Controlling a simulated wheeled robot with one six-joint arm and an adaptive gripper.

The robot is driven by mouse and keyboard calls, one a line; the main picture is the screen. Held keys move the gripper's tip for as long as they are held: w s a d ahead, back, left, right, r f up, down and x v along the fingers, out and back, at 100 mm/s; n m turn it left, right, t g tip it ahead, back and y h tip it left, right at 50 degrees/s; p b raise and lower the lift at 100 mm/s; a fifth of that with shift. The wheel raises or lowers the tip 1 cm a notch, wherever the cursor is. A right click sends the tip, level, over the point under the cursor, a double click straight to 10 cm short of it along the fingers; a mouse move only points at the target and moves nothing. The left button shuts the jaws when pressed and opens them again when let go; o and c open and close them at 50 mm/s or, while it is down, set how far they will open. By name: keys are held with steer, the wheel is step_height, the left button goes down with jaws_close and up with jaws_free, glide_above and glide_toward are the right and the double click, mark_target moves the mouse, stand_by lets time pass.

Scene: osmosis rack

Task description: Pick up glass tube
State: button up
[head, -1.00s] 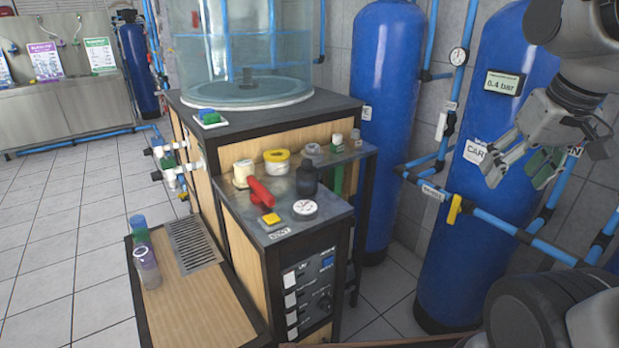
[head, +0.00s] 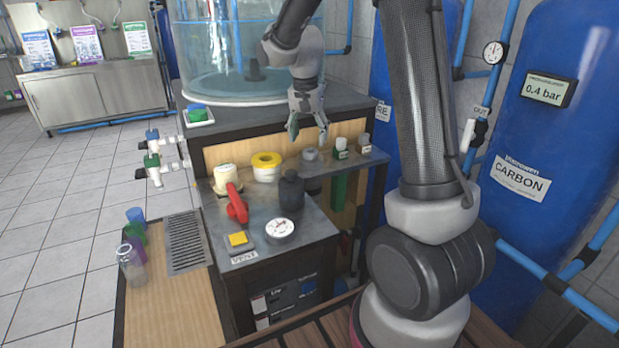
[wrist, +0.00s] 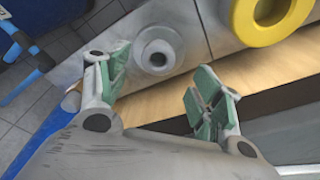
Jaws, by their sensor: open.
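My gripper (head: 308,130) is open and empty, pointing down above the back of the low worktop. In the wrist view its green-padded fingers (wrist: 160,85) are spread apart. A small grey round fitting (head: 310,154) stands on the worktop just below the gripper; the wrist view shows it (wrist: 158,50) from above, beyond the fingertips and not touched. I cannot tell for sure which thing is the glass tube. A clear cylindrical vessel (head: 132,268) stands on the low wooden bench at the left, far from my gripper.
The worktop holds a yellow ring (head: 266,160), a red handle (head: 236,205), a black bottle (head: 291,190), a white gauge (head: 280,229) and two small capped bottles (head: 341,150). A large clear tank (head: 225,65) stands behind. Blue cylinders (head: 545,130) and pipes stand at the right.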

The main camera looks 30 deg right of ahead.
steer(key=f, duration=0.4)
steer(key=shift+w+d+f, duration=0.15)
steer(key=shift+d+f, duration=0.15)
steer(key=c, duration=0.9)
steer(key=shift+r, duration=0.1)
step_height(320, 180, up, 28)
steer(key=shift+f, duration=0.1)
